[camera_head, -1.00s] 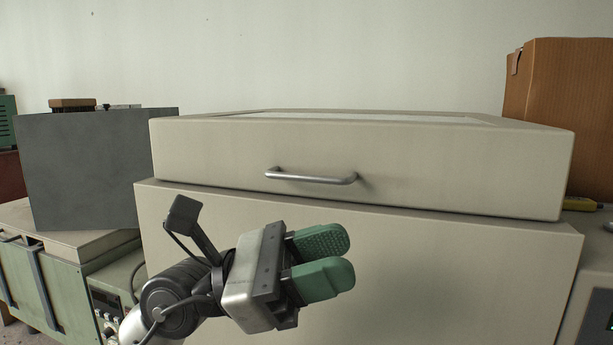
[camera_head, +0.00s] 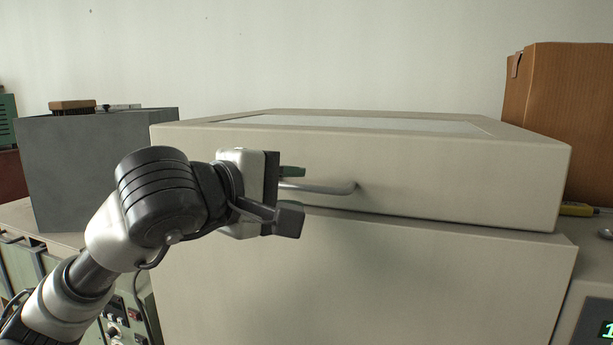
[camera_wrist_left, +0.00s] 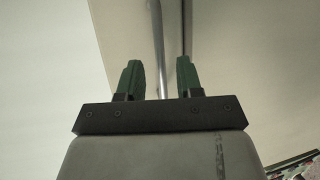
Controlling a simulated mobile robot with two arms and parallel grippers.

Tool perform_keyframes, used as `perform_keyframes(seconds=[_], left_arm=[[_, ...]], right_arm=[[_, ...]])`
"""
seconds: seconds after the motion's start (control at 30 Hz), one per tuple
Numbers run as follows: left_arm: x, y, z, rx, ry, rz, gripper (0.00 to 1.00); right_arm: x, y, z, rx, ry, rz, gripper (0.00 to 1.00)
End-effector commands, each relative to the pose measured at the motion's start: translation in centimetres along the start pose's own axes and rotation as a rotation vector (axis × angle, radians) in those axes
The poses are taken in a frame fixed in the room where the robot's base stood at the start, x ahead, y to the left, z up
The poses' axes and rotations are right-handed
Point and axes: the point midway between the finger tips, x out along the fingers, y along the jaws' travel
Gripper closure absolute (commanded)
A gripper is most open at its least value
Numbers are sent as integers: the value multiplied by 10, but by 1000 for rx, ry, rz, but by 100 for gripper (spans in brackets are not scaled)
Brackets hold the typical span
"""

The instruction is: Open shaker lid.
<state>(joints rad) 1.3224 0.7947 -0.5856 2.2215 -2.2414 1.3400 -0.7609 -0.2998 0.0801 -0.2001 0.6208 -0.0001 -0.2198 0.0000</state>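The shaker is a large beige box with a shallow lid (camera_head: 440,170) resting shut on its body (camera_head: 430,270). A grey metal bar handle (camera_head: 330,188) is fixed to the lid's front face. My left gripper (camera_head: 293,186) is at the handle's left part, its green fingers above and below the bar; the lower finger is mostly hidden in the head view. My right gripper is not in view.
A grey box (camera_head: 80,165) with small items on top stands left of the shaker. A brown cardboard box (camera_head: 565,110) stands at the right, with a yellow object (camera_head: 578,210) near its foot. The space above the lid is clear.

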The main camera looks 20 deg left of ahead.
Motion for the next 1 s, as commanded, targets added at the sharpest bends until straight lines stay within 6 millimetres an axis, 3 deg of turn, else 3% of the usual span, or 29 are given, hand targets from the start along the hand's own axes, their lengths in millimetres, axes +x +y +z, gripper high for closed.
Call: perform_keyframes(seconds=[0.23, 0.6, 0.83, 1.0], left_arm=[[32, 1, 0, -2, -2, -2, 64], [39, -1, 0, 0, -1, -1, 64], [38, -1, 0, -1, -1, -1, 98], [38, -1, 0, -1, -1, -1, 100]], right_arm=[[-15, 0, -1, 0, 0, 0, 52], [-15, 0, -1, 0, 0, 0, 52], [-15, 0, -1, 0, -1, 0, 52], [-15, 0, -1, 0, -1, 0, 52]])
